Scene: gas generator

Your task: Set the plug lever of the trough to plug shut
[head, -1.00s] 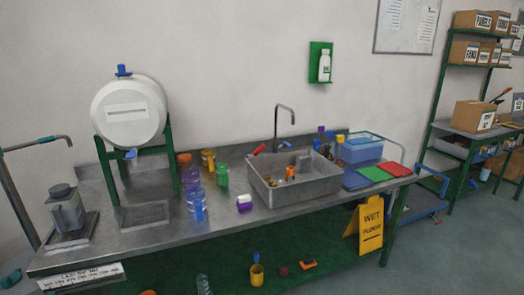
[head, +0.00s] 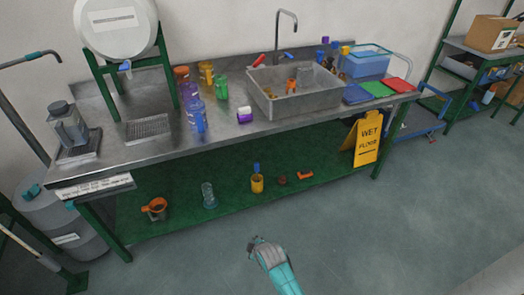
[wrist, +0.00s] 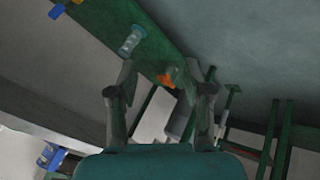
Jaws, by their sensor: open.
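The grey trough (head: 292,106) is set in the steel bench, right of its middle, with a tap behind it. A small red handle (head: 258,61) stands tilted at its back left corner; it looks like the plug lever, but its setting is too small to tell. An orange item (head: 291,84) and several brownish items are inside the trough; its floor is partly hidden by the front wall. My gripper (head: 257,241) is low in front of the bench, far from the trough. In the wrist view my gripper (wrist: 170,75) is open and empty, and no trough shows.
Bottles (head: 197,114) and a purple-white container (head: 245,115) stand left of the trough. A blue bin (head: 366,65) and coloured boards (head: 378,90) are to its right. A yellow wet-floor sign (head: 367,140) stands by the right bench leg. The green lower shelf (head: 232,191) holds several items. The floor in front is clear.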

